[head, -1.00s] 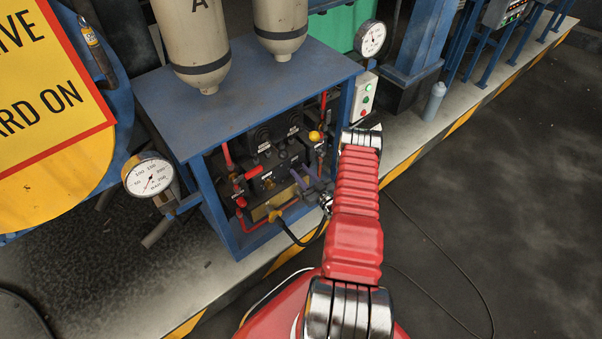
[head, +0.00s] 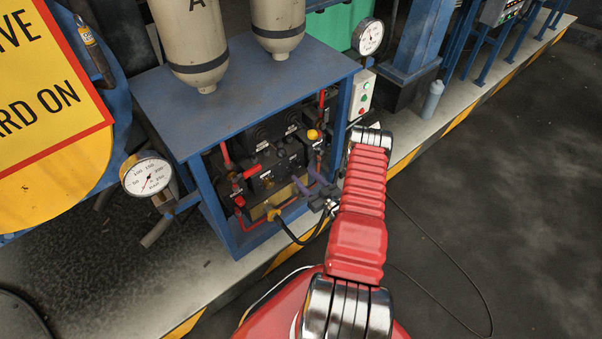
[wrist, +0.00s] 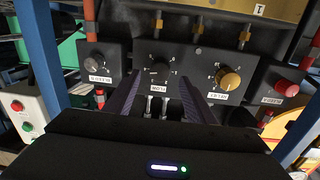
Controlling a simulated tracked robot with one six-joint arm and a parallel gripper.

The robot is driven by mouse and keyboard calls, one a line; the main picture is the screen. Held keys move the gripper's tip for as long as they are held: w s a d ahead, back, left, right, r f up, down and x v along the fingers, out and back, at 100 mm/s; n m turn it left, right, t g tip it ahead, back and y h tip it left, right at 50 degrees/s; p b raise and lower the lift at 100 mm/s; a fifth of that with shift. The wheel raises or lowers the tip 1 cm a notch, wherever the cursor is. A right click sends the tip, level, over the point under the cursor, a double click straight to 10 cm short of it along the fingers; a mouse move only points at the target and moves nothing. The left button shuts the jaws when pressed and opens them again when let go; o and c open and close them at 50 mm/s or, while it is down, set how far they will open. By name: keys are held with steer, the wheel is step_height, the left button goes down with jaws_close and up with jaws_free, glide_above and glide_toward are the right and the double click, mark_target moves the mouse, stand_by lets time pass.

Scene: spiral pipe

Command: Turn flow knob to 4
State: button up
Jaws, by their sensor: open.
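The flow knob (wrist: 160,71) is a dark round knob on a black panel, with a FLOW label that reads upside down in the wrist view. My gripper (wrist: 165,80) is open, its two purple fingers left and right of the knob in that view. Nothing shows between the fingers, and I cannot tell how far their tips are from the panel. The knob's setting is too small to read. In the head view my gripper (head: 312,186) is at the front of the blue frame, and I cannot make out the flow knob there.
In the wrist view a yellow knob (wrist: 228,80) is right of the flow knob, a grey knob (wrist: 97,61) left, and a red knob (wrist: 284,87) far right. The blue frame's top (head: 240,95) overhangs the panel. A yellow-ended black hose (head: 287,233) hangs below.

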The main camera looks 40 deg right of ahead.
steer(key=s+a, duration=0.1)
steer(key=s, duration=0.9)
steer(key=shift+w, duration=0.1)
stand_by(0.3)
